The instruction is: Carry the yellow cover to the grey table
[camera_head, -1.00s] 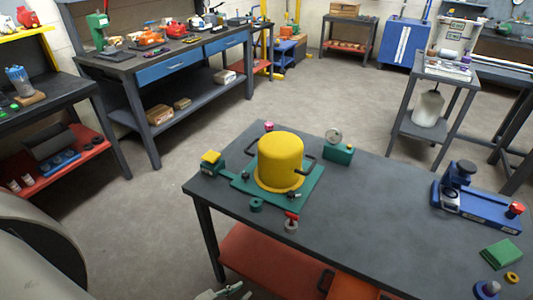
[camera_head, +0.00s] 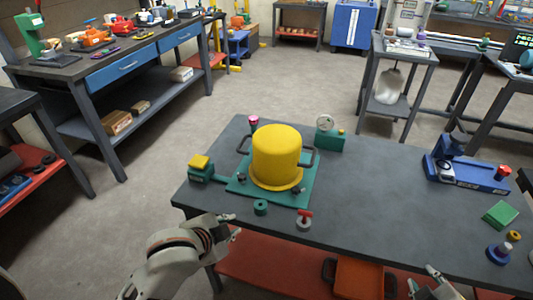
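The yellow cover (camera_head: 278,157) is an upright domed cylinder with a dark handle on each side. It stands on a green base plate (camera_head: 240,188) on a dark grey-topped table (camera_head: 380,205). My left gripper (camera_head: 233,229) is at the table's front left edge, nearer than the cover and apart from it. Its fingertips look apart, with nothing between them. My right gripper (camera_head: 422,278) is low at the front edge, right of the cover and far from it. Its fingers look spread and empty; its lower part is cut off by the picture edge.
Around the cover are a yellow-topped green block (camera_head: 200,168), a gauge (camera_head: 325,123) and a red-topped valve (camera_head: 304,219). A blue fixture (camera_head: 468,173) stands at the right. The tabletop between is clear. A smaller grey table (camera_head: 412,48) stands behind, across open floor.

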